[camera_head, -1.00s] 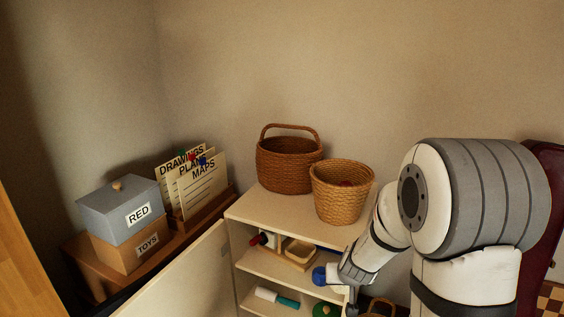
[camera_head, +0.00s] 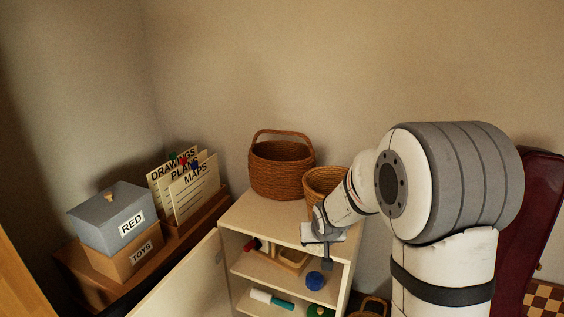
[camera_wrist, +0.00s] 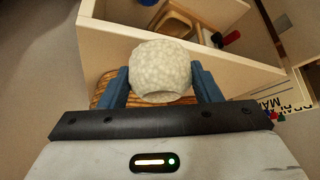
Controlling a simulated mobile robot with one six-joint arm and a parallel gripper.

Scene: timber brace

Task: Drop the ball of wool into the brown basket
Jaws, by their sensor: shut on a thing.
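My gripper (camera_wrist: 163,88) is shut on a whitish, knobbly round thing, the ball of wool (camera_wrist: 160,68), held between its blue fingers. In the head view my gripper (camera_head: 325,245) is in front of the open shelf unit, below its top. The ball cannot be made out there. The brown basket (camera_head: 281,170), dark wicker with an arched handle, stands upright on the unit's top, up and left of my gripper. A lighter tan basket (camera_head: 318,183) stands right of it, partly hidden by my arm.
The shelf unit (camera_head: 262,212) has its door (camera_head: 190,280) swung open at left. A blue thing (camera_head: 315,280) and other small items lie on its shelves. Labelled boxes (camera_head: 112,215) and file cards (camera_head: 190,185) stand farther left. A wicker thing (camera_wrist: 103,92) shows behind my gripper.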

